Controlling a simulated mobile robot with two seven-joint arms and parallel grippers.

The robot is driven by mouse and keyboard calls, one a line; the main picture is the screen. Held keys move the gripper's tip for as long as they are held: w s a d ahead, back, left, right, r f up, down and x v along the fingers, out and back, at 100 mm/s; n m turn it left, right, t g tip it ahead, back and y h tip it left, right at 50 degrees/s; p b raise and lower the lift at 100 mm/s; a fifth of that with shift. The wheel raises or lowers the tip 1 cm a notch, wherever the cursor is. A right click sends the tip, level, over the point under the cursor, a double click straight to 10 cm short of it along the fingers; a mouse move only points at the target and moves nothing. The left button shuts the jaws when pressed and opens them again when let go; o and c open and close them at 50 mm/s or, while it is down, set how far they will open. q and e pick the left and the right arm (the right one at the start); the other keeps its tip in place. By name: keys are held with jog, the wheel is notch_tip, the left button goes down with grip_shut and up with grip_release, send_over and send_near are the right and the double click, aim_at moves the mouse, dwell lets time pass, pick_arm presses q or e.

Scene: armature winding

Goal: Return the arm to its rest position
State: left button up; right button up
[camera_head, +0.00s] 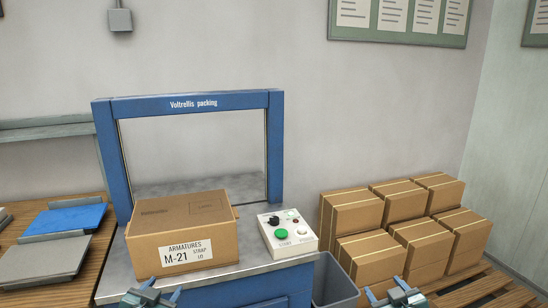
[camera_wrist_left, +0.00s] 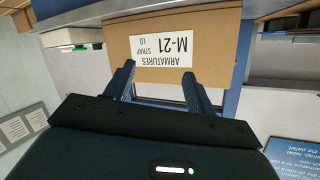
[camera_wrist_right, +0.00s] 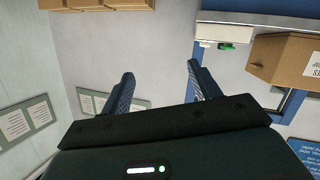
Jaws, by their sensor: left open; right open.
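My left gripper (camera_head: 150,294) is at the bottom edge of the head view, in front of the packing machine. It is open and empty, and its two fingers (camera_wrist_left: 158,82) show apart in the left wrist view, with the labelled carton beyond them. My right gripper (camera_head: 393,294) is at the bottom right of the head view, in front of the stacked boxes. It is open and empty, with its fingers (camera_wrist_right: 160,85) apart in the right wrist view. The arms themselves are mostly out of the head view.
A carton labelled M-21 (camera_head: 215,230) sits on the metal top of the blue strapping machine (camera_head: 110,150). A control box with a green button (camera_head: 282,236) stands beside it. A grey bin (camera_head: 333,282) and strapped boxes on a pallet (camera_head: 420,250) are at right. Trays (camera_head: 50,258) lie at left.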

pick_arm(q)
jog(key=s+d+f+g+h, duration=0.1)
jog(key=s+d+f, duration=0.2)
jog(key=s, duration=0.6)
jog(key=s+d+f+g+h, duration=0.1)
jog(key=s+d+f, duration=0.3)
jog(key=s, duration=0.6)
jog(key=s+d+f+g, duration=0.2)
jog(key=s+d+f, duration=0.2)
jog(key=s, duration=0.6)
jog(key=shift+d+n+h, duration=0.4)
jog(key=shift+d, duration=0.45)
pick_arm(e)
jog(key=s+a+f+g+y, duration=0.1)
jog(key=s+a+f, duration=0.2)
jog(key=s, duration=0.6)
jog(key=s+a+f+g+y, duration=0.1)
jog(key=s+a+f, duration=0.3)
jog(key=s, duration=0.6)
jog(key=s+a+f+g, duration=0.2)
jog(key=s+a+f, duration=0.2)
jog(key=s, duration=0.6)
jog(key=shift+a+m+y, duration=0.4)
jog(key=shift+a, duration=0.45)
